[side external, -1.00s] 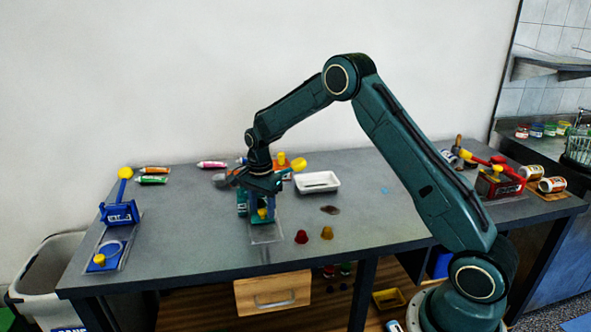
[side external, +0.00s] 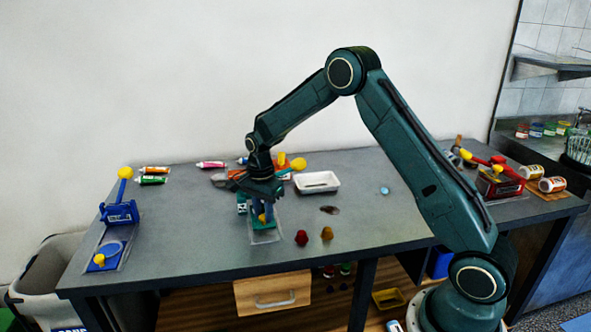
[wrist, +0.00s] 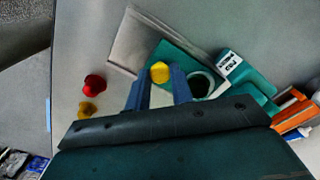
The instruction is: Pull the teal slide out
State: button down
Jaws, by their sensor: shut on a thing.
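The teal slide (wrist: 172,52) lies on a pale base plate (wrist: 125,45) and reaches out from the teal dispenser body (wrist: 245,75), which bears a white label. A round dark opening with a pale rim shows at the slide's body end. The slide's yellow knob (wrist: 160,72) sits between the blue fingers of my gripper (wrist: 160,90), which is shut on it. In the side external view, my gripper (side external: 263,216) points down at the slide (side external: 264,226) and partly hides the dispenser body (side external: 241,203).
A red pod (side external: 301,238) and a brown-yellow pod (side external: 327,233) stand right of the base plate. A blue lever device (side external: 119,213) stands at left. The table in front is clear.

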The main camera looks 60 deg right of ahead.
jog(key=s+a, duration=0.4)
jog(key=shift+s+a, duration=0.25)
jog(key=shift+a, duration=0.05)
jog(key=c, duration=1.2)
grip_release()
jog(key=shift+s, duration=0.1)
jog(key=shift+r, duration=0.1)
jog(key=shift+r, duration=0.5)
notch_tip(320, 180, up, 13)
jog(key=shift+f, duration=0.2)
